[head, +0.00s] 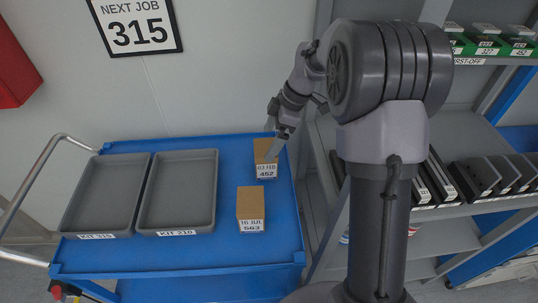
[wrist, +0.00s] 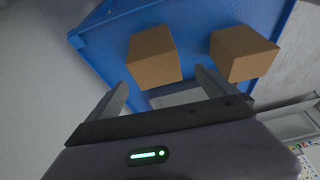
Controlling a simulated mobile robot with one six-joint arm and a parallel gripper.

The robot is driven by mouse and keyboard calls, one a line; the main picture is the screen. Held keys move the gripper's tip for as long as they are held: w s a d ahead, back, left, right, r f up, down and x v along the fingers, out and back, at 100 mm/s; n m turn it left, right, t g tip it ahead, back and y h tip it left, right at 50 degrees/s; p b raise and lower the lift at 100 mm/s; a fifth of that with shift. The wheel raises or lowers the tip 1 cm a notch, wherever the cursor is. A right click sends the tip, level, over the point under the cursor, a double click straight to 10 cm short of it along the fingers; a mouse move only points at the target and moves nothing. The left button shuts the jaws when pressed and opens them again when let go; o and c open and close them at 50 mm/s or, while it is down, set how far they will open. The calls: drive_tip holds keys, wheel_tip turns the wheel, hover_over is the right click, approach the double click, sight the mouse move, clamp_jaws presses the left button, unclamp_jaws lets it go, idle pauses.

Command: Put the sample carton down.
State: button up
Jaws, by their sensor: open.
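Two brown cartons stand on the blue cart top (head: 200,253). The rear carton (head: 264,152) carries a white label reading 03 FEB 452. The front carton (head: 250,205) is labelled 16 JUL 563. My gripper (head: 271,157) reaches down at the rear carton and partly covers its right side in the head view. In the wrist view my gripper (wrist: 165,90) has its fingers spread wide with nothing held between them. One carton (wrist: 152,58) lies just beyond the fingertips, the other (wrist: 242,54) to the right. Whether a finger touches the carton is unclear.
Two empty grey trays, KIT 315 (head: 96,237) and KIT 210 (head: 177,233), sit on the cart's left. A wall sign (head: 138,32) reads NEXT JOB 315. Grey shelving (head: 455,212) with dark and green boxes stands at right. Bare cart top lies in front of the front carton.

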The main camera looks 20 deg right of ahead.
drive_tip(key=s+a+r+m+t+h, duration=0.1)
drive_tip(key=s+a+r+m, duration=0.2)
drive_tip(key=s+r+m, duration=0.45)
drive_tip(key=s+a+r+m+t, duration=0.1)
drive_tip(key=s+r+m+t, duration=0.1)
drive_tip(key=s+m, duration=0.4)
drive_tip(key=s+a+r+m+t+h, duration=0.1)
drive_tip(key=s+m, duration=0.5)
drive_tip(key=s, duration=0.8)
drive_tip(key=shift+s+a+r+t, duration=0.3)
drive_tip(key=shift+a+r+t, duration=0.1)
drive_tip(key=shift+a+r, duration=0.45)
